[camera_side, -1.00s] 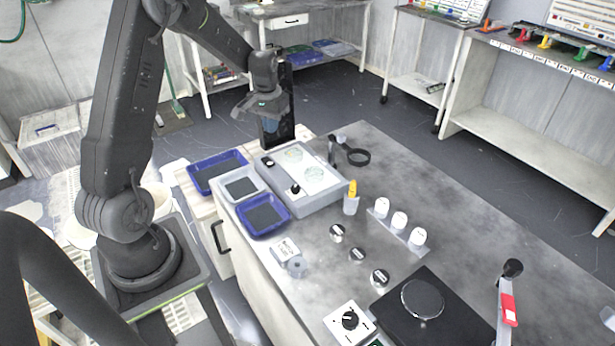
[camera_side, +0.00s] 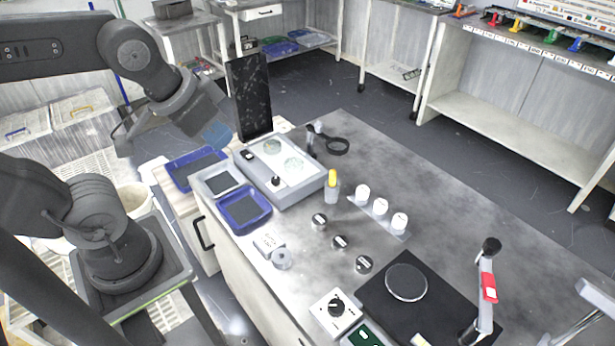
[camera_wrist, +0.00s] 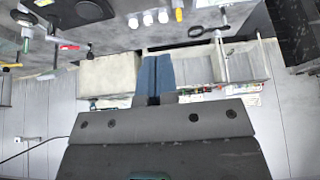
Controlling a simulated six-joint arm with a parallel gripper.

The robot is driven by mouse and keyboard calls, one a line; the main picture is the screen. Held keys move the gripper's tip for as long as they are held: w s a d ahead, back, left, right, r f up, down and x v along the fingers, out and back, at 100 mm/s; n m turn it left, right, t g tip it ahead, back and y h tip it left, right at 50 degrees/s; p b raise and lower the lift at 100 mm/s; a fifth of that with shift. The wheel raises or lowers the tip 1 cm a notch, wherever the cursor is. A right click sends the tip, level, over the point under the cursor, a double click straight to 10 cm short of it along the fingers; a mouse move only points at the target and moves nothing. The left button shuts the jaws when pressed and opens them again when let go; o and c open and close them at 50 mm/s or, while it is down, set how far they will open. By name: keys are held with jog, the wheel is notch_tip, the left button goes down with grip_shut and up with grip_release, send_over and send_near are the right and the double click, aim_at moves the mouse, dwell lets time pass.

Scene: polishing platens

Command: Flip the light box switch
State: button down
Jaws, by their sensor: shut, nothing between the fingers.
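The light box (camera_side: 262,169) is a grey box with a pale top panel, at the back left of the bench in the side view. Two round dishes lie on the panel. A small dark switch (camera_side: 248,154) sits at the rear of its left strip, and a black knob (camera_side: 276,181) nearer the front. My gripper (camera_side: 218,133) is up and to the left of the box, apart from it, tilted down to the right. In the wrist view its blue fingers (camera_wrist: 154,76) are together and empty. I cannot make out the switch there.
A dark upright panel (camera_side: 249,97) stands behind the box, close to my gripper. Blue trays (camera_side: 244,224) lie at its left and front. The right bench middle is clear.

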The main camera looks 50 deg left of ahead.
jog(key=shift+s+d, duration=0.1)
jog(key=shift+s, duration=0.05)
jog(key=m+g, duration=0.6)
jog(key=m, duration=3)
send_over(249, 157)
notch_tip(249, 157, down, 16)
jog(key=shift+r, duration=0.25)
notch_tip(249, 157, down, 14)
jog(key=shift+f, duration=0.1)
